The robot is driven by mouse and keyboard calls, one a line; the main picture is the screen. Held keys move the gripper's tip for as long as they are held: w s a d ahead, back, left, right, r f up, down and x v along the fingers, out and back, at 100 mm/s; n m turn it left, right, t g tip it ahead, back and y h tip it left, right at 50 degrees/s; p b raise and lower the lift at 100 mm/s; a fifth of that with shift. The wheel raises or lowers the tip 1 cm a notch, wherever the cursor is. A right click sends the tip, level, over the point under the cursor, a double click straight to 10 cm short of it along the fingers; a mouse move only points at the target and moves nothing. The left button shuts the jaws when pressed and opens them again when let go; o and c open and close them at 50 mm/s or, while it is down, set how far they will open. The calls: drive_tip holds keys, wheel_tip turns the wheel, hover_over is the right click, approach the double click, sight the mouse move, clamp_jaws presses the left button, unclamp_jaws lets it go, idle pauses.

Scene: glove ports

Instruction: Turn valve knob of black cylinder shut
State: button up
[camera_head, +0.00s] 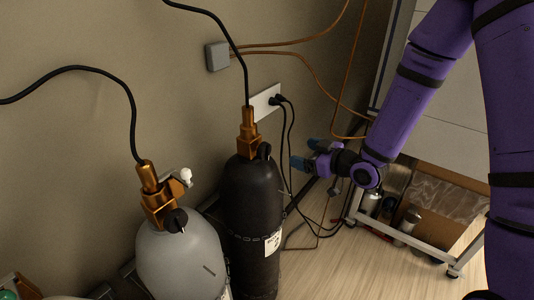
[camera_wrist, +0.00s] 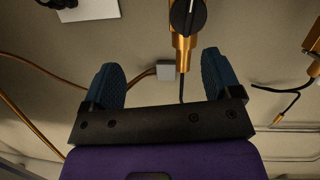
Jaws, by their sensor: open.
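The black cylinder (camera_head: 252,205) stands upright against the wall. Its black valve knob (camera_head: 264,151) sits on the side of a brass valve (camera_head: 248,130) at the top. In the wrist view the round knob (camera_wrist: 188,16) shows at the top edge, partly cut off, with a pale stripe across it. My gripper (camera_head: 307,154) is to the right of the knob, apart from it, pointing left. In the wrist view my gripper (camera_wrist: 163,75) has its two blue fingers spread wide with nothing between them; the knob lies beyond the fingertips, nearer the right finger.
A grey cylinder (camera_head: 180,258) with its own brass valve (camera_head: 156,200) stands left of the black one. A chain (camera_head: 270,237) crosses the black cylinder. Cables hang from a wall socket (camera_head: 265,102) behind my gripper. A wheeled metal rack (camera_head: 405,240) stands at right.

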sight(269, 154)
drive_tip(key=w+a+f+y, duration=0.1)
drive_tip(key=a, duration=0.2)
drive_tip(key=w+a+f+y, duration=0.1)
drive_tip(key=w+a, duration=0.1)
drive_tip(key=a, duration=0.2)
drive_tip(key=w+a+f+y, duration=0.1)
drive_tip(key=a, duration=0.2)
drive_tip(key=shift+w+a, duration=0.25)
drive_tip(key=shift+a, duration=0.05)
drive_tip(key=c, duration=0.9)
